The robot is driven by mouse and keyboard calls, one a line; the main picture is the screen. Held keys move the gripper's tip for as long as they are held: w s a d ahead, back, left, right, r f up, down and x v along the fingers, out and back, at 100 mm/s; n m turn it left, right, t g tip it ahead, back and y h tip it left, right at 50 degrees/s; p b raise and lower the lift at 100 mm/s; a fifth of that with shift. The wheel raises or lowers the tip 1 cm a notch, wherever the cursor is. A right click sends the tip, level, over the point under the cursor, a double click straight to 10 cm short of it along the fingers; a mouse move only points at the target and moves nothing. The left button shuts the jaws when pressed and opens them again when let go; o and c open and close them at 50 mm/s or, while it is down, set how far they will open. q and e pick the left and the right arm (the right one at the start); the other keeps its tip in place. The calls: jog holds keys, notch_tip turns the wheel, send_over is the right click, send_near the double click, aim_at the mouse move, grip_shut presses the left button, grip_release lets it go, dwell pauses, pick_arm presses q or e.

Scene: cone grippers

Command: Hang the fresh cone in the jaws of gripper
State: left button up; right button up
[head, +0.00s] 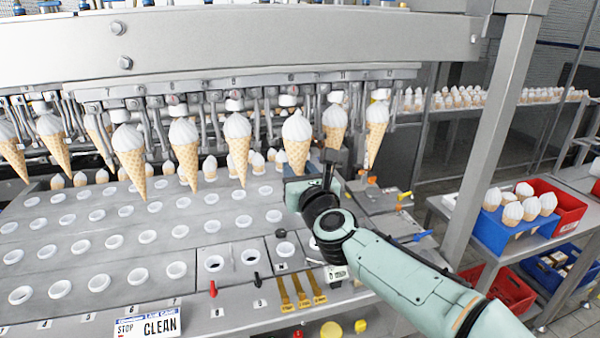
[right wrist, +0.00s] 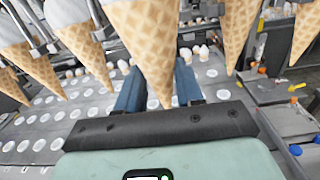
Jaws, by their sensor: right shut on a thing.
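The cone in my right gripper (head: 303,184) has a white swirled top and a tan waffle body (head: 297,150). My right gripper is shut around its lower part and holds it upright, tip down, below the overhead rail (head: 250,80). In the right wrist view this cone (right wrist: 145,50) stands between the two blue fingers (right wrist: 158,90). Its white top is close under the machine's metal jaws (head: 289,101); I cannot tell whether they touch it. Other cones hang in the row, including one on its left (head: 237,140) and one on its right (head: 336,127). My left gripper is out of view.
Below lies a sloping metal deck (head: 150,215) with rows of white-rimmed holes. A sign (head: 147,324) stands at its front edge. Neighbouring cones hang close on both sides.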

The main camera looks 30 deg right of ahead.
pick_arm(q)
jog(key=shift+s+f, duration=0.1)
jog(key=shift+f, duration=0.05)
pick_arm(e)
jog(key=shift+w, duration=0.1)
dwell(0.4)
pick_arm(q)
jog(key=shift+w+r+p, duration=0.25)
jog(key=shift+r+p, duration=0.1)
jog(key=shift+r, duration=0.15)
pick_arm(e)
jog(key=shift+x, duration=1.65)
jog(key=shift+w, duration=0.1)
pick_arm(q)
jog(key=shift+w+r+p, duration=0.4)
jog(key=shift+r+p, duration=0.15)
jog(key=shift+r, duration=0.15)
pick_arm(e)
jog(key=shift+x, duration=1.9)
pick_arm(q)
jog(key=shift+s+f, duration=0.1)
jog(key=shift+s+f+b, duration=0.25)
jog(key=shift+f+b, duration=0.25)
pick_arm(e)
jog(key=shift+f, duration=0.4)
